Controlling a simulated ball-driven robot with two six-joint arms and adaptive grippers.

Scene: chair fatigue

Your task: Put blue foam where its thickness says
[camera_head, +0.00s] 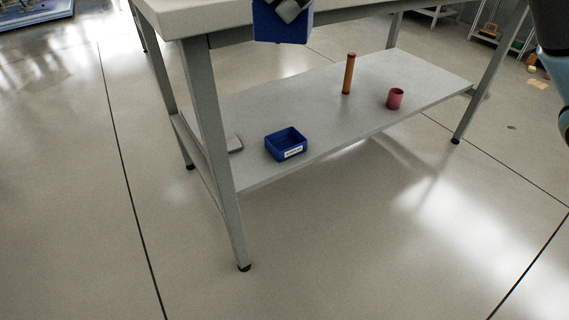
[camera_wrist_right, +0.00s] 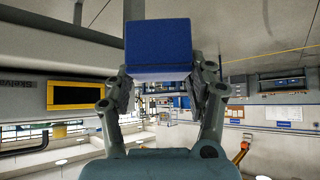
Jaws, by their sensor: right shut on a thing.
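The blue foam (camera_wrist_right: 158,45) is a block held between the fingers of my right gripper (camera_wrist_right: 160,80) in the right wrist view. In the head view the blue foam (camera_head: 280,26) shows at the top edge, in front of the table's edge, with a grey part of my right gripper (camera_head: 291,8) over it. A small open blue bin (camera_head: 286,144) with a white label stands on the table's lower shelf; the label is too small to read. My left gripper is not in view.
The grey lower shelf (camera_head: 330,110) also bears an orange cylinder (camera_head: 348,75), a red cup (camera_head: 395,98) and a flat grey piece (camera_head: 235,143) left of the bin. The table leg (camera_head: 215,150) stands in front at the left. The floor before the table is clear.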

